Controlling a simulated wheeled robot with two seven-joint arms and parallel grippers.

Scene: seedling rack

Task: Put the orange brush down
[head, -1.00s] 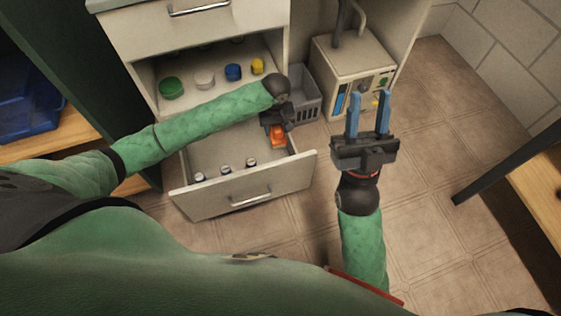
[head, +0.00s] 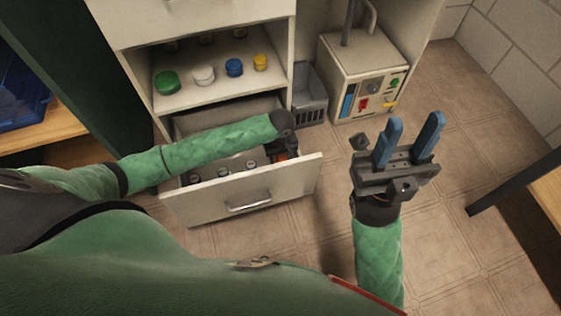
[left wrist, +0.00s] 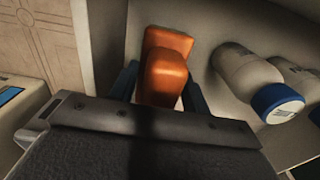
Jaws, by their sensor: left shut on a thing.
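The orange brush (left wrist: 165,68) is between the blue fingers of my left gripper (left wrist: 160,92) in the left wrist view. My left gripper is shut on it. In the head view my left gripper (head: 282,152) is at the right end of the open drawer (head: 241,195), just behind its front panel. Only a small orange patch of the brush (head: 285,156) shows there. Whether the brush touches the drawer floor cannot be told. My right gripper (head: 415,122) is open and empty, over the floor right of the drawer.
Several bottles stand in the drawer; one with a blue cap (left wrist: 250,80) is close to the brush. Jars with coloured lids (head: 234,68) stand on the shelf above. A grey basket (head: 309,100) and a control box (head: 365,75) are behind, right of the drawer.

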